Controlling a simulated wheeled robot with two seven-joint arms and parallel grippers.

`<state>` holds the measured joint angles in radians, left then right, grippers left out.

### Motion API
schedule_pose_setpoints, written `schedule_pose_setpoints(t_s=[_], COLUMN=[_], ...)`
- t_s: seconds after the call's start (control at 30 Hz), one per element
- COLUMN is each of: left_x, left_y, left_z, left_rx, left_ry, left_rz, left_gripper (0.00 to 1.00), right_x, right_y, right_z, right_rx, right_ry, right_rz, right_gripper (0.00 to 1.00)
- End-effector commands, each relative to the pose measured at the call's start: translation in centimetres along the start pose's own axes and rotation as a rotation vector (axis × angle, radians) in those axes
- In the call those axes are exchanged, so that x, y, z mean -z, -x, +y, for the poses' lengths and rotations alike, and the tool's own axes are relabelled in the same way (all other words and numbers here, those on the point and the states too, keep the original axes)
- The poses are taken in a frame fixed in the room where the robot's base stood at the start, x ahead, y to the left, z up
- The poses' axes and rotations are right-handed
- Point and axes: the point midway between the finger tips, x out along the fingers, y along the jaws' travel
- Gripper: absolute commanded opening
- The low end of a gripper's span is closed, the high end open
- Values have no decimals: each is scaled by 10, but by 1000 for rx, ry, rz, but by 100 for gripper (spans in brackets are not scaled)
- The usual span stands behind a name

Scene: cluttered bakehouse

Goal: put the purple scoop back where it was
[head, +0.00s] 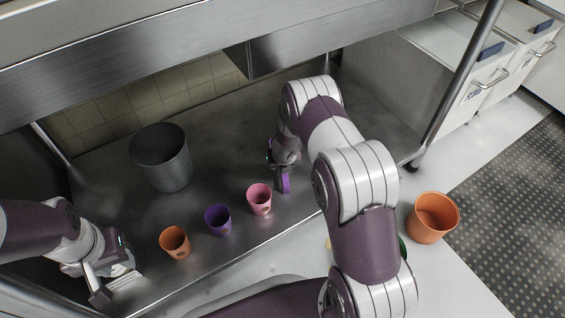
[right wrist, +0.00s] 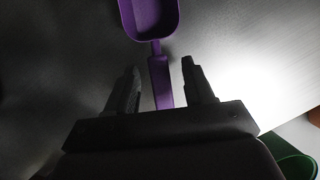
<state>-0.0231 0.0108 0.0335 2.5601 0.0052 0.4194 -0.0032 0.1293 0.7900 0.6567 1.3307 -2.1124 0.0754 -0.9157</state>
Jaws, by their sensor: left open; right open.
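The purple scoop (head: 284,184) is on the steel surface below my right gripper (head: 282,165), partly hidden by it. In the right wrist view the scoop's bowl (right wrist: 150,18) is beyond the fingertips. Its handle runs back between the two fingers of my right gripper (right wrist: 160,75), which stand apart with gaps on both sides. Whether the scoop touches the surface is hard to tell. My left gripper (head: 112,284) is open and empty at the lower left, near the surface's front edge. A purple cup (head: 218,220) stands between an orange cup (head: 175,242) and a pink cup (head: 259,199).
A dark grey pot (head: 162,158) stands behind the cups. A steel shelf (head: 180,45) hangs over the back. An orange bucket (head: 432,218) is at the right, below the surface, and part of a green thing (right wrist: 292,160) shows nearby. Bare steel lies around the scoop.

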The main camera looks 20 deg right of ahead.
Motion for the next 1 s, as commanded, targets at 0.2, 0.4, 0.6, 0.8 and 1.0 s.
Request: schedule_pose_setpoints(t_s=[0.2, 0.4, 0.6, 0.8, 1.0], left_x=[4, 4, 4, 4, 4], left_y=[28, 36, 35, 35, 35], left_z=[0, 0, 0, 0, 0], left_rx=[0, 0, 0, 0, 0], left_ry=[0, 0, 0, 0, 0], left_rz=[1, 0, 0, 0, 0], left_gripper=[40, 40, 40, 40, 40], right_x=[-4, -1, 0, 0, 0], right_y=[52, 74, 74, 74, 74], right_z=[0, 0, 0, 0, 0], right_rx=[-1, -1, 0, 0, 0], right_ry=[1, 0, 1, 1, 1], right_rz=[-3, -1, -1, -1, 0], right_gripper=[53, 53, 53, 53, 53])
